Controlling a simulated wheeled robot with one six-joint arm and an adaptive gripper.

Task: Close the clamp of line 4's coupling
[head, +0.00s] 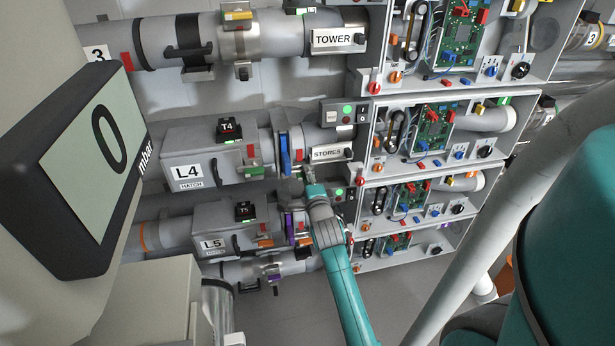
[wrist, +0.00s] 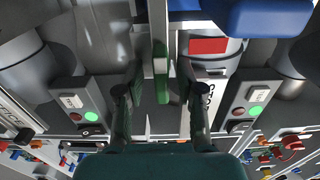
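Line 4's hatch box (head: 190,172) carries an L4 label and a T4 tag. To its right is the coupling, a metal band (head: 293,134) around the pipe with a blue clamp lever (head: 285,155). In the wrist view the blue lever (wrist: 262,15) is large at the top right; whether it is latched I cannot tell. My gripper (head: 308,178) is just below and right of the lever. Its fingers are apart in the wrist view (wrist: 161,92), with nothing gripped. A green strip (wrist: 161,72) shows ahead, between the fingers. A red mark (wrist: 208,46) is beside the coupling.
The STORES sign (head: 328,153) and a switch box with a green light (head: 345,113) are close right. The L5 line (head: 213,243) with a purple lever (head: 289,225) runs below. Racks of circuit boards (head: 440,128) fill the right. A gauge (head: 85,165) reading 0 mbar stands near left.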

